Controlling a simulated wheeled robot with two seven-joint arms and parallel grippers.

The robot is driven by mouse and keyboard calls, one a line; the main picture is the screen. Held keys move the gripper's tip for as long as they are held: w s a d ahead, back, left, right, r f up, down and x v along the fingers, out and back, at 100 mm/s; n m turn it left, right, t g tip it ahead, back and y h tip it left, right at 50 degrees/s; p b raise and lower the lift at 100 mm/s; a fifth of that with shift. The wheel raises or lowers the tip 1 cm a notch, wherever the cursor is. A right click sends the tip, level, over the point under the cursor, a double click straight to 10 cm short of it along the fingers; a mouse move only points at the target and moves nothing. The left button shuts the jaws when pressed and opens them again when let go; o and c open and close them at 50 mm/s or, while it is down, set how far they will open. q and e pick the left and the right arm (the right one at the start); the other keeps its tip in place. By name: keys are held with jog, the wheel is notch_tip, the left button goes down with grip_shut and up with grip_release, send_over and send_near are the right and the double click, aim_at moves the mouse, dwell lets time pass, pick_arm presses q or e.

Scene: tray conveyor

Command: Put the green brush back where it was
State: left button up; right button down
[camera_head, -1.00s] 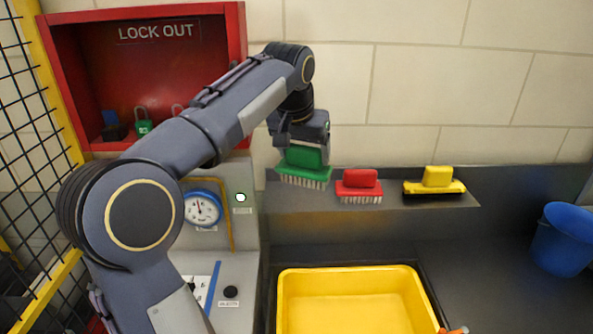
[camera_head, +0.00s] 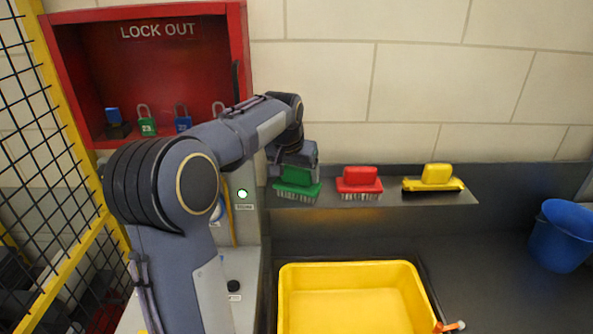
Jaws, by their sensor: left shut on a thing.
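The green brush (camera_head: 297,191) is at the left end of the grey wall shelf (camera_head: 390,194), bristles down. My left gripper (camera_head: 298,174) reaches over it from above and is shut on its green handle. The brush is at shelf height; I cannot tell whether its bristles bear on the shelf. A red brush (camera_head: 359,183) stands to its right with a gap between them. A yellow brush (camera_head: 435,179) stands farther right on the same shelf. My right gripper is not in view.
A yellow tray (camera_head: 350,266) sits below the shelf. A blue bucket (camera_head: 560,237) stands at the right. A red lock-out cabinet (camera_head: 240,50) with padlocks is at upper left, close to my left arm. A yellow-framed mesh fence (camera_head: 62,120) stands at the far left.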

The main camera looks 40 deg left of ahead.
pick_arm(q)
jog(key=shift+f, duration=0.25)
jog(key=o, duration=1)
jog(key=shift+r, duration=0.1)
jog(key=shift+o, duration=0.2)
jog(key=shift+r, duration=0.2)
jog(key=v, duration=1.2)
jog(key=s+d+f+m+t+h, duration=0.1)
jog(key=s+d+f+h, duration=0.4)
jog(key=s+d+f, duration=1.4)
jog(key=s+d+m+b, duration=0.1)
jog(key=s+d, duration=0.1)
jog(key=s, duration=0.2)
jog(key=shift+d+f, duration=0.2)
